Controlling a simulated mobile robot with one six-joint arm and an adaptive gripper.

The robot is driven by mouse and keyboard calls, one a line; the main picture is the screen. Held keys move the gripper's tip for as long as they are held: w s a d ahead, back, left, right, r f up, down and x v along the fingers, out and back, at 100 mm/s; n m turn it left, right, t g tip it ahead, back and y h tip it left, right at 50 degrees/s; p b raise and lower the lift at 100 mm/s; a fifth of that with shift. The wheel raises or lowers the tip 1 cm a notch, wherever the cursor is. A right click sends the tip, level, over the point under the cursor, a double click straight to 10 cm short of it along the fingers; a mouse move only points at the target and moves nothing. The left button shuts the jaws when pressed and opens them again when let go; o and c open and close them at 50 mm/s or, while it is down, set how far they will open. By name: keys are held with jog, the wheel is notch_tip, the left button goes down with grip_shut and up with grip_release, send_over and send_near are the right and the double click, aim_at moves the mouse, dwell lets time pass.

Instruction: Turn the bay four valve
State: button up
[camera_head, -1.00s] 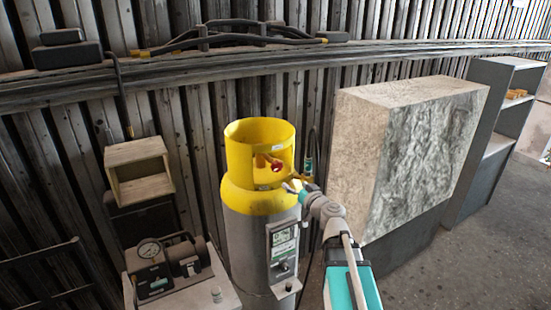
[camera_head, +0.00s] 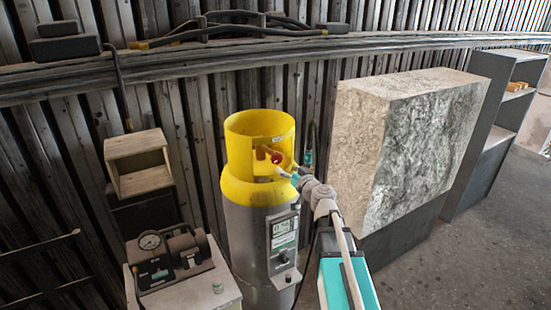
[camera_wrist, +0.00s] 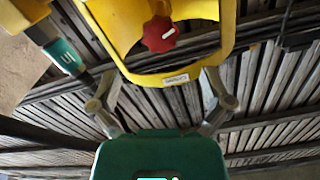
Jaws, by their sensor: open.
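A red valve knob (camera_head: 277,159) with a white mark sits inside the opening of the yellow collar (camera_head: 255,122) on top of a grey gas cylinder (camera_head: 248,245). In the wrist view the knob (camera_wrist: 160,34) shows at the top, framed by the collar (camera_wrist: 127,70). My gripper (camera_head: 284,172) is just in front of the collar opening, low and right of the knob. In the wrist view the fingers of my gripper (camera_wrist: 160,82) are spread wide and empty, below the knob and apart from it. A small label on the collar rim is upside down. No bay number is readable.
A teal fitting (camera_wrist: 62,55) on a hose is beside the collar; it also shows in the head view (camera_head: 308,158). A large stone-faced block (camera_head: 400,140) stands close at right. A gauge unit (camera_head: 165,262) and a wooden box (camera_head: 138,163) are at left. A ribbed wall is behind.

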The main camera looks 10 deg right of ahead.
aim_at(278, 160)
jog(key=x, duration=0.9)
jog(key=shift+w, duration=0.1)
jog(key=c, duration=1.2)
jog(key=shift+o, duration=0.2)
